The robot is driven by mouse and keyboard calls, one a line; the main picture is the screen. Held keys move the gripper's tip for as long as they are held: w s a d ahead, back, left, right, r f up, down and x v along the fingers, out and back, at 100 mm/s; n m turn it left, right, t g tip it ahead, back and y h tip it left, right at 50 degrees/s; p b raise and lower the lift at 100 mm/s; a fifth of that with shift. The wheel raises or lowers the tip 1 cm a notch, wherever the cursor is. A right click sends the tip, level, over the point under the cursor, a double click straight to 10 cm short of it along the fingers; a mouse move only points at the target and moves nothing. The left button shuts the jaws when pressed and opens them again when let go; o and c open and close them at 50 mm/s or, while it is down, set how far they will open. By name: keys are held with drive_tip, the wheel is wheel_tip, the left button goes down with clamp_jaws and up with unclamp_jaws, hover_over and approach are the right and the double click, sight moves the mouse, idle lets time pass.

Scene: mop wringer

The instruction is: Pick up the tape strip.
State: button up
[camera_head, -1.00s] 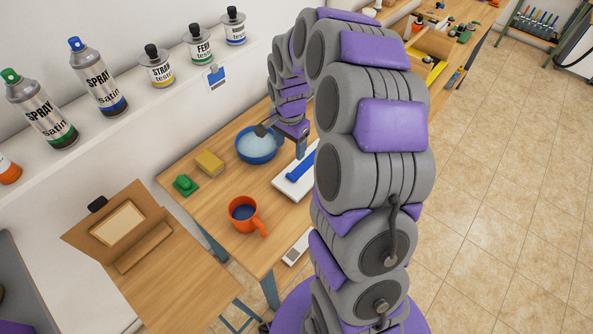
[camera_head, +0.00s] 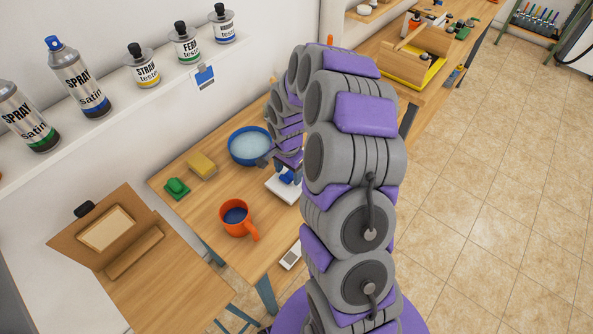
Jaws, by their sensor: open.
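A blue strip (camera_head: 288,177), which may be the tape strip, lies on a white flat block (camera_head: 281,189) on the wooden table; my arm hides much of both. My gripper (camera_head: 276,170) is over the left edge of the block, close to the blue strip. Its jaws are open, and I see nothing held between them. I cannot tell whether a finger touches the strip.
A blue bowl (camera_head: 250,146) of pale liquid stands just behind my gripper. A yellow sponge (camera_head: 202,165), a green item (camera_head: 176,188) and an orange mug (camera_head: 237,217) are to the left. A small white device (camera_head: 291,255) lies near the table's front edge.

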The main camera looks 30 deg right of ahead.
drive_tip(key=shift+f, duration=0.45)
drive_tip(key=shift+a+r, duration=0.1)
drive_tip(key=shift+a, duration=0.55)
drive_tip(key=shift+c, duration=0.4)
drive_tip(key=shift+a, duration=0.2)
drive_tip(key=c, duration=0.3)
drive_tip(key=shift+d, duration=0.6)
drive_tip(key=c, duration=0.4)
drive_tip(key=shift+d, duration=0.1)
drive_tip(key=c, duration=0.3)
drive_tip(key=shift+c, duration=0.5)
drive_tip(key=shift+a+r, duration=0.15)
drive_tip(key=shift+a, duration=0.3)
drive_tip(key=shift+r, duration=0.6)
drive_tip(key=shift+s+d+r+p, duration=0.15)
drive_tip(key=shift+r+p, duration=0.1)
drive_tip(key=shift+r, duration=0.3)
drive_tip(key=shift+s+d+r+p, duration=0.15)
drive_tip(key=shift+r+p, duration=0.1)
drive_tip(key=shift+r, duration=0.3)
drive_tip(key=s+r+p, duration=0.1)
drive_tip(key=s, duration=1.4)
drive_tip(key=shift+s+d+r+p, duration=0.15)
drive_tip(key=shift+s+d+p, duration=0.05)
drive_tip(key=shift+d+p, duration=0.2)
